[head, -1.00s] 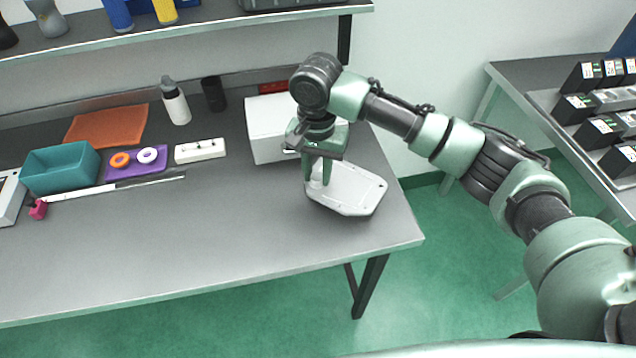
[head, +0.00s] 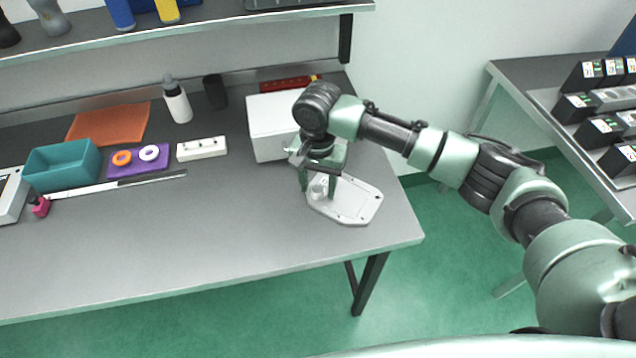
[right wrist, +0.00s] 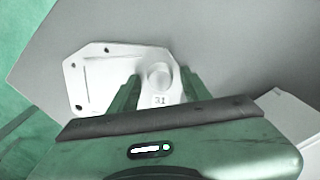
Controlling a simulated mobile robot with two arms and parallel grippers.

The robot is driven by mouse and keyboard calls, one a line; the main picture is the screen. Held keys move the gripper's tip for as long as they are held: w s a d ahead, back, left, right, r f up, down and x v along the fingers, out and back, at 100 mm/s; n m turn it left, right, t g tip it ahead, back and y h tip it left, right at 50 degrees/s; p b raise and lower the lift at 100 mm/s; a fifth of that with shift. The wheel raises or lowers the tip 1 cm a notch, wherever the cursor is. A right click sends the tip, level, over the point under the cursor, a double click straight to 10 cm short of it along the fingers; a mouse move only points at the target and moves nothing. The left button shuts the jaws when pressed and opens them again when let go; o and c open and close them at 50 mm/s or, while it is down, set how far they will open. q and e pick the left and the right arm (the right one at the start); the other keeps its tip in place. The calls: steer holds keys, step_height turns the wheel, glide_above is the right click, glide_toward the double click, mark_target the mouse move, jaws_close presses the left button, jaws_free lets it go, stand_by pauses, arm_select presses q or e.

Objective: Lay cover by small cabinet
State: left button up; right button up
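The cover is a white, flat, angular plate (head: 355,203) with a round knob (right wrist: 158,76), small holes and the marking "31". It appears to lie flat on the grey bench near its right end. The small cabinet looks to be the white box (head: 270,125) just behind and left of the cover; my arm hides part of it. My right gripper (head: 318,190) points down over the cover. In the right wrist view its fingers (right wrist: 160,78) stand either side of the knob with gaps, so it is open and empty. My left gripper is not in view.
The bench (head: 200,240) is clear in front. Left of the box are a white block (head: 201,149), a purple tray (head: 137,162) with rings, a teal bin (head: 62,167) and a white bottle (head: 177,103). A red tool (head: 287,84) lies behind the box.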

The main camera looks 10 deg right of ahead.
step_height(320, 180, up, 12)
steer(key=b, duration=0.2)
steer(key=shift+r, duration=0.15)
stand_by(0.7)
